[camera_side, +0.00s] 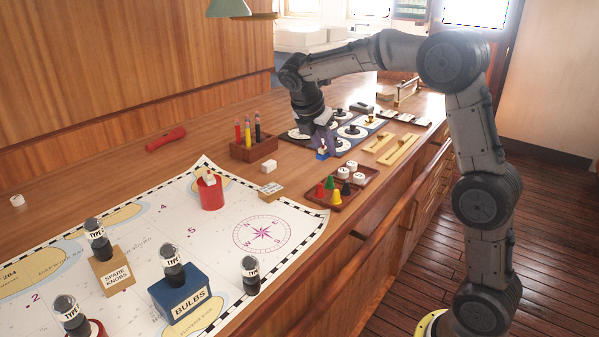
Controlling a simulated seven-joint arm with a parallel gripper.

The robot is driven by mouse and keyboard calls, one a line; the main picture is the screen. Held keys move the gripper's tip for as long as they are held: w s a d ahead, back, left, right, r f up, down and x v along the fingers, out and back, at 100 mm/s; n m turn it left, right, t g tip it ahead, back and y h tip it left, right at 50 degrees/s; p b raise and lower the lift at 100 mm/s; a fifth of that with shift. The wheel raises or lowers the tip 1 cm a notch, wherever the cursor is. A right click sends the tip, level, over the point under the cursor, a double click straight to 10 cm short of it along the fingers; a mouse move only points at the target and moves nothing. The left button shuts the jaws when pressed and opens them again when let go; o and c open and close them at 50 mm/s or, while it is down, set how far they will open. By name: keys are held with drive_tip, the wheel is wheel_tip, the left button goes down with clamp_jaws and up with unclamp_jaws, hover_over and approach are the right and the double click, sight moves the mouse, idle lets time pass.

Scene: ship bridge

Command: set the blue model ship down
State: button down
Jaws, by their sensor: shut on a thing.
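The blue model ship (322,154) is small, with a blue body low down at my gripper's tips. My gripper (320,143) is shut on it, at the near edge of a dark panel (296,135) with white round dials. The ship looks upright. I cannot tell whether its underside touches the counter or hangs just above it. The gripper hides part of its upper side.
A wooden pencil holder (254,149) stands to the left, with a white block (269,167) nearby. A tray of coloured pawns and white pieces (352,200) lies in front. Brass-coloured strips (400,150) lie to the right. The chart (215,240) fills the foreground.

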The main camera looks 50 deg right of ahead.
drive_tip(key=shift+w+a+f, duration=0.3)
drive_tip(key=shift+w+a, duration=0.1)
drive_tip(key=shift+a, duration=0.25)
drive_tip(key=w+d+f, duration=0.2)
drive_tip(key=w+f, duration=0.1)
drive_tip(key=w, duration=0.4)
hover_over(294, 179)
drive_tip(key=a, duration=0.2)
drive_tip(key=f, duration=0.5)
drive_tip(key=shift+s+d+f, duration=0.1)
drive_tip(key=shift+s+f, duration=0.1)
drive_tip(key=shift+f, duration=0.15)
drive_tip(key=shift+w+f, duration=0.1)
drive_tip(key=shift+f, duration=0.1)
drive_tip(key=shift+w+f, duration=0.1)
drive_tip(key=shift+f, duration=1.5)
drive_tip(key=shift+f, duration=0.1)
drive_tip(key=c, duration=0.6)
unclamp_jaws()
